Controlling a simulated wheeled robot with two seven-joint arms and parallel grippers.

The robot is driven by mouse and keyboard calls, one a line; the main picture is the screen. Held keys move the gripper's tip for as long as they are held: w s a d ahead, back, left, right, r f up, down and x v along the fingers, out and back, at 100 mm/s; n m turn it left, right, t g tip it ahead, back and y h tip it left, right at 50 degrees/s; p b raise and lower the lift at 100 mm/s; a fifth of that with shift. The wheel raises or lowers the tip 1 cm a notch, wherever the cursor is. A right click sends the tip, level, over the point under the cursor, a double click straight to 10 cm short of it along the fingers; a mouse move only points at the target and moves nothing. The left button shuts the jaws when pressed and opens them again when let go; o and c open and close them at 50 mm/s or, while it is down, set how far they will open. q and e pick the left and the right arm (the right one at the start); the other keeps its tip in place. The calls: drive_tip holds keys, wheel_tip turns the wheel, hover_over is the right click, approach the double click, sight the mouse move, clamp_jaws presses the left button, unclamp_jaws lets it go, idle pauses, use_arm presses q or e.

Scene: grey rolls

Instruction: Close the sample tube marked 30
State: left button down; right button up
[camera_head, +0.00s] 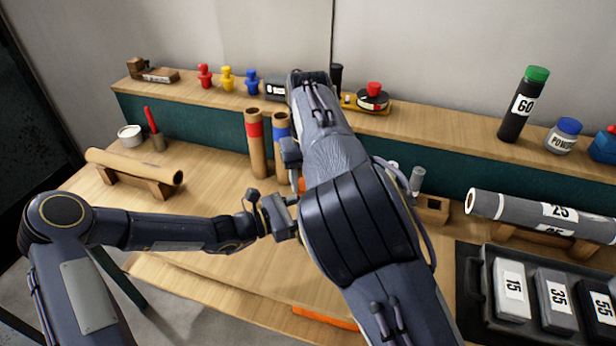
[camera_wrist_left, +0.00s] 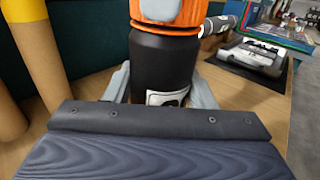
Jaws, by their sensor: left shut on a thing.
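The sample tube is a black cylinder (camera_wrist_left: 162,70) in the left wrist view, with an orange part (camera_wrist_left: 200,20) at its top. Its white label (camera_wrist_left: 168,98) is mostly hidden, so its number cannot be read. My left gripper (camera_wrist_left: 165,85) is shut around the tube, one grey finger on each side. In the head view, my left gripper (camera_head: 283,214) reaches in from the left, and my right arm hides most of the tube. Only a bit of orange (camera_head: 301,184) shows there. My right gripper (camera_head: 291,158) is near the orange top; its fingertips are mostly hidden.
Two brown cardboard tubes (camera_head: 256,145) stand just behind. A grey roll (camera_head: 535,212) lies at the right above a dark tray (camera_head: 475,290) of numbered boxes. A black tube marked 60 (camera_head: 517,115) stands on the shelf. The left front of the table is clear.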

drive_tip(key=shift+m, duration=0.3)
drive_tip(key=shift+r, duration=0.1)
drive_tip(key=o, duration=0.9)
drive_tip(key=shift+o, duration=0.2)
drive_tip(key=shift+r, duration=2.25)
drive_tip(key=shift+c, duration=0.4)
